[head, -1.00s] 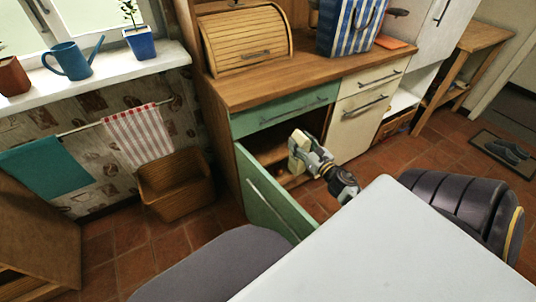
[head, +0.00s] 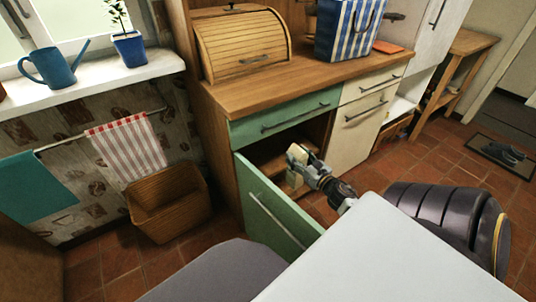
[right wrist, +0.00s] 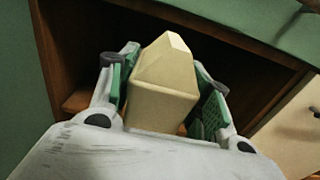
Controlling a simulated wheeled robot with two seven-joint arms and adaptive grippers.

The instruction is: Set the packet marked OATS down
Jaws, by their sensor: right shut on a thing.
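The packet (right wrist: 163,95) is cream-coloured with a folded, peaked top. No OATS marking shows on the sides I see. My right gripper (right wrist: 166,66) is shut on it, with a green-padded finger on each side. In the head view, my right gripper (head: 298,160) is at the opening of the lower cupboard (head: 262,152), and the packet there is small and partly hidden. Wooden shelf surface shows inside the cupboard; I cannot tell whether the packet touches it. My left gripper is not in view.
The green cupboard door (head: 270,212) stands open to the left of my right arm. A wooden bin (head: 165,205) stands on the floor at left.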

